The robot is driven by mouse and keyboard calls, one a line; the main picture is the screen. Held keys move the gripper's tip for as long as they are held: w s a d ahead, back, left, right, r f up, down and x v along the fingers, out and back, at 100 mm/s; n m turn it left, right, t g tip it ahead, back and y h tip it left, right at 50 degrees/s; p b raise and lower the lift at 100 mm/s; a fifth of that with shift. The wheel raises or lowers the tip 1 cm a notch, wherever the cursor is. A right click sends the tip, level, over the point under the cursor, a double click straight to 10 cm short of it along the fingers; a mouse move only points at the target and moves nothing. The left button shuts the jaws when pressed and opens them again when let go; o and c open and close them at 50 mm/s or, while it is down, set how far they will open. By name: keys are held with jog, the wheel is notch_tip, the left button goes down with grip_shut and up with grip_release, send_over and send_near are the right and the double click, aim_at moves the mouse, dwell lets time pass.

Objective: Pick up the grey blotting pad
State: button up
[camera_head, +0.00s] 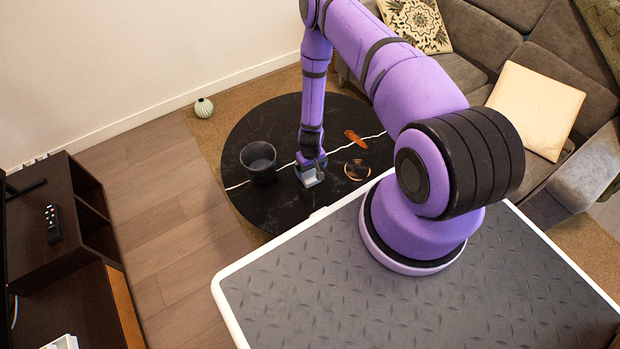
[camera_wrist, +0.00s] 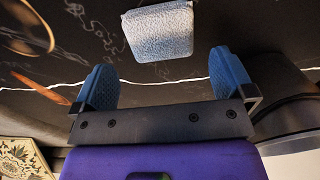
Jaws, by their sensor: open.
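The grey blotting pad (camera_wrist: 158,31) is a small, light grey, rough-textured square block with rounded corners. In the wrist view it lies on the dark round table at the top, just beyond my fingertips. My gripper (camera_wrist: 161,68) has its two blue fingers spread apart with nothing between them, and the pad sits ahead of the gap, not touching either finger. In the head view my gripper (camera_head: 309,163) hangs low over the table, with the pad (camera_head: 311,179) partly hidden under it.
A dark bucket-like container (camera_head: 259,161) stands close left of my gripper. Round glasses or a ring-like item (camera_head: 357,170) and an orange-brown object (camera_head: 355,138) lie to the right on the round black table (camera_head: 262,205). A sofa (camera_head: 480,40) stands behind at right.

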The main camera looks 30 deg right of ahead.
aim_at(311, 175)
jog(key=shift+s+a+f, duration=0.1)
jog(key=shift+f, duration=1.3)
jog(key=shift+s+a+f, duration=0.1)
jog(key=shift+f, duration=1.3)
jog(key=shift+d, duration=0.1)
jog(key=c, duration=0.8)
jog(key=shift+r, duration=0.1)
notch_tip(311, 175, up, 10)
jog(key=shift+f, duration=0.1)
